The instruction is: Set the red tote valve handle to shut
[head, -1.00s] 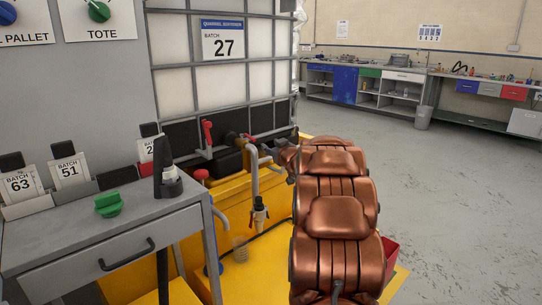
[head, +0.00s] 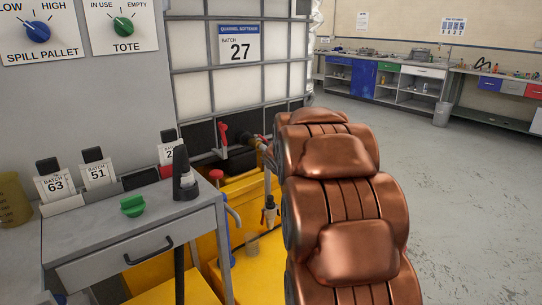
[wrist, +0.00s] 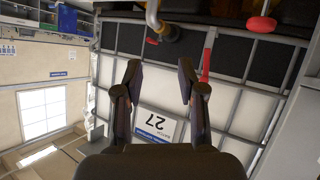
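The red valve handle (head: 223,133) stands roughly upright at the lower front of the white caged tote (head: 271,78). It also shows in the wrist view as a long red lever (wrist: 208,53), to the right of my fingers. My gripper (wrist: 160,78) is open and empty in the wrist view, with the tote's batch 27 label showing between and beyond its fingers. The gripper appears apart from the handle. In the head view my copper-coloured arm hides the gripper and part of the tote's lower right.
A grey desk (head: 110,240) with batch cards, a green knob (head: 133,206) and a dark upright device (head: 185,180) stands at left. A red round knob (head: 216,175) is below the handle. Yellow pallet (head: 258,276) lies beneath. Open floor (head: 460,200) is at right.

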